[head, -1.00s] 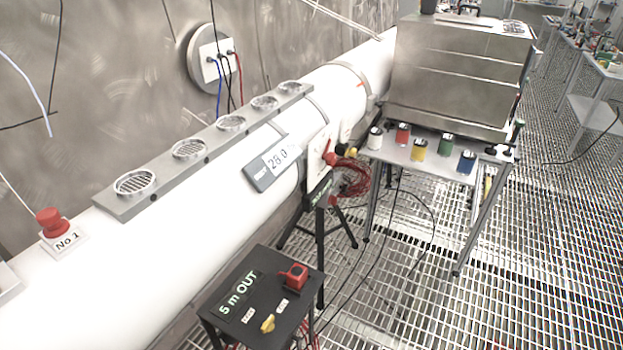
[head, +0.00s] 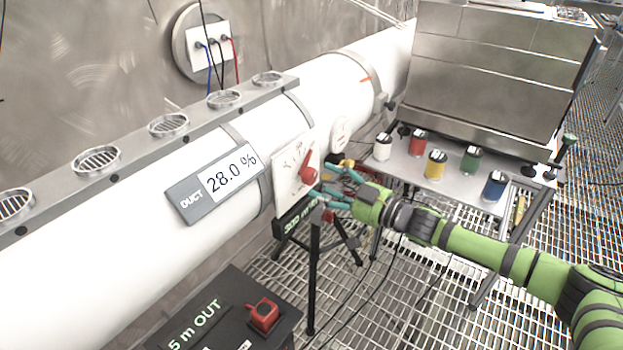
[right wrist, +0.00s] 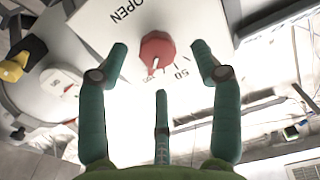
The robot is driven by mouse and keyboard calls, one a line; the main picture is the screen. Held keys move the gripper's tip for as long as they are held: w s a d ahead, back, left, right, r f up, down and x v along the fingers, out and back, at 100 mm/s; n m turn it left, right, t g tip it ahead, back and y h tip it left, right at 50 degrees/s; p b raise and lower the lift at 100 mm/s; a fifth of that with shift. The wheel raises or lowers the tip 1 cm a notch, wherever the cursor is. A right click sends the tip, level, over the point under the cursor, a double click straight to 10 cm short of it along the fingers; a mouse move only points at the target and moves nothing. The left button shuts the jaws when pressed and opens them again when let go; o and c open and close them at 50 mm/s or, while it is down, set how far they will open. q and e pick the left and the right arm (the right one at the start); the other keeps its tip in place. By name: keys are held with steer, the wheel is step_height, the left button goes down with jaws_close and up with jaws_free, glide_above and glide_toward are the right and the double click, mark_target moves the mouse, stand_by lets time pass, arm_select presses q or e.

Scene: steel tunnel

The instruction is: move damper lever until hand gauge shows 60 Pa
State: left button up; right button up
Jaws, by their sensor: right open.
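A red damper lever knob (head: 309,168) sits on a white scale plate (head: 284,185) on the side of the white duct. In the right wrist view two fingers (right wrist: 159,62) flank the knob, with a third below; contact cannot be told. A grey DUCT display (head: 215,184) reads 28.0 %. No Pa reading is legible. My left gripper is not in view.
A round white dial (head: 339,134) and a yellow handle (head: 347,163) are close beside the plate. A black tripod (head: 315,270) stands below. A metal table (head: 400,168) with several coloured cans is at right. A black "5 m OUT" box (head: 215,318) stands in front.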

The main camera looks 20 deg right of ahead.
mark_target(313, 179)
steer(key=x, duration=0.5)
steer(key=shift+d+p, duration=0.15)
steer(key=shift+p, duration=0.2)
steer(key=shift+f, duration=0.1)
steer(key=c, duration=1.2)
